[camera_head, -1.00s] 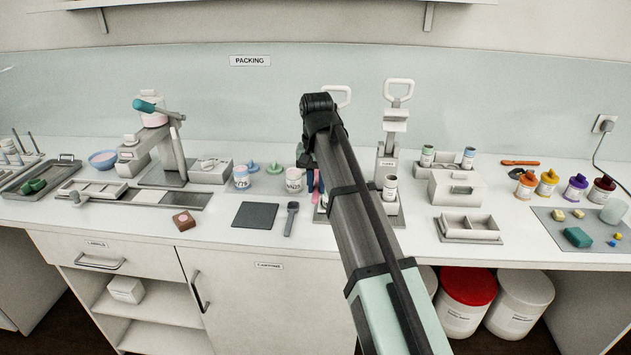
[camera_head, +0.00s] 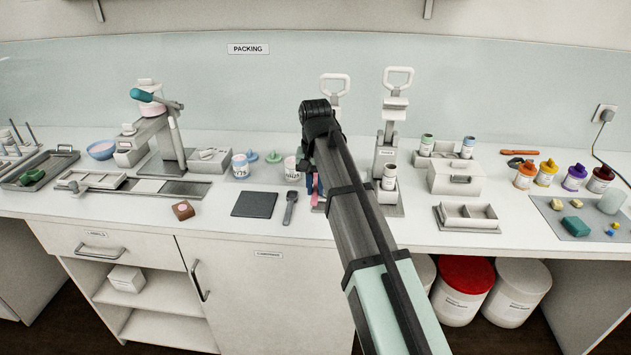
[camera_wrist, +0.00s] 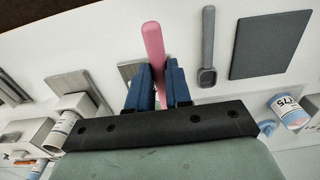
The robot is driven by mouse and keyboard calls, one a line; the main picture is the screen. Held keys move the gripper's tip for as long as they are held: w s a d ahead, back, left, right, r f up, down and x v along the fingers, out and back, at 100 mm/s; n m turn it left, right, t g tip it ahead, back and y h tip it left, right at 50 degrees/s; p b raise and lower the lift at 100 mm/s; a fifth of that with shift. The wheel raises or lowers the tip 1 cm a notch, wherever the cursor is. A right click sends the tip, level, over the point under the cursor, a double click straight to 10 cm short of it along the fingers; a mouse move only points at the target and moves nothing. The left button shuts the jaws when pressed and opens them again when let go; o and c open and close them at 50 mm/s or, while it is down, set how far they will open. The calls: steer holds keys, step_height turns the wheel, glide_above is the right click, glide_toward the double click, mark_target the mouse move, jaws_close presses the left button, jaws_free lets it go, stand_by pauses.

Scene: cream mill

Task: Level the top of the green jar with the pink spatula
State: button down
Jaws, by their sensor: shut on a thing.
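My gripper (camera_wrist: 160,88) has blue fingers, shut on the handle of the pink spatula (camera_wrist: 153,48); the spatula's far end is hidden. In the head view, my gripper (camera_head: 317,187) is mostly hidden behind my arm, just right of a white open jar (camera_head: 291,169). A green lid (camera_head: 273,157) lies beside that jar, but I cannot clearly see a green marking on the jar itself. A second jar, with a blue label (camera_head: 240,168), stands further left near a blue lid (camera_head: 252,156). A blue-labelled jar (camera_wrist: 290,112) shows at the right of the wrist view.
A dark grey mat (camera_head: 254,204) and a grey scoop (camera_head: 290,206) lie in front of the jars. A press stand (camera_head: 386,165) rises right of my arm. A small brown block (camera_head: 183,210) sits at left. The front counter between block and mat is clear.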

steer(key=shift+f, duration=0.25)
steer(key=shift+d, duration=3.6)
steer(key=shift+a, duration=3.6)
steer(key=shift+r, duration=2.5)
